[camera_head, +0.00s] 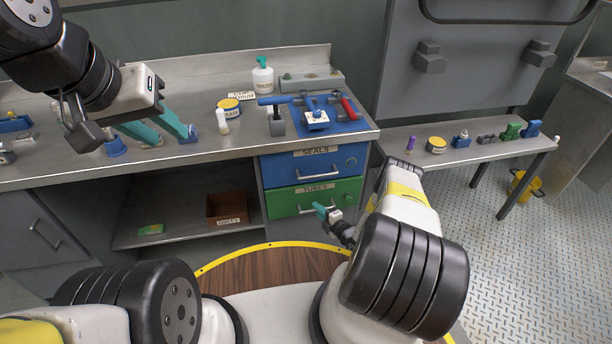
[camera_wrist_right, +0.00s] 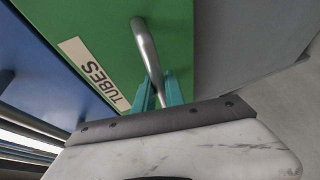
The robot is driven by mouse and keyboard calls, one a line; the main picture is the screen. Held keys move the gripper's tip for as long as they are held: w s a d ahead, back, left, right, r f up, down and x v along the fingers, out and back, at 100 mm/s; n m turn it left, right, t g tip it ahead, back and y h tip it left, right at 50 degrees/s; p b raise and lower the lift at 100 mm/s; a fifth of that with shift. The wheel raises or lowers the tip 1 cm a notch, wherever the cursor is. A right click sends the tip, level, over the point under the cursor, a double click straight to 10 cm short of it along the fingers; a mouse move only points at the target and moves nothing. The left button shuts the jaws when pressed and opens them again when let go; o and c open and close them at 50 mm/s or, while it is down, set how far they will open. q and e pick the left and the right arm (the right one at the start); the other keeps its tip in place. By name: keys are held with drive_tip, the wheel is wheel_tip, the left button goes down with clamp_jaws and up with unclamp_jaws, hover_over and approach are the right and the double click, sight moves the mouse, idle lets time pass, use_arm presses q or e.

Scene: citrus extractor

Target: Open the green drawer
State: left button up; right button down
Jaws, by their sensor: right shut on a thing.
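The green drawer (camera_head: 285,206), labelled TUBES, is under the blue drawer (camera_head: 284,174) in the bench cabinet. Its front looks about flush with the blue one. In the right wrist view the green front (camera_wrist_right: 95,35) fills the upper part, with a silver bar handle (camera_wrist_right: 146,48) crossing it. My right gripper (camera_head: 322,210) is at this handle; its teal fingers (camera_wrist_right: 158,92) are shut on the handle's near end. My left gripper (camera_head: 160,128) is over the bench at the left, its teal fingers apart and empty.
The bench top (camera_head: 190,152) holds a spray bottle (camera_head: 262,76), a yellow tin (camera_head: 229,106) and tools on a blue mat (camera_head: 345,124). An open shelf with a brown bin (camera_head: 226,207) is left of the drawers. Open floor (camera_head: 500,230) lies right.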

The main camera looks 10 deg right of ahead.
drive_tip(key=shift+s, duration=1.55)
drive_tip(key=c, duration=1.3)
unclamp_jaws()
drive_tip(key=shift+s+d, duration=0.1)
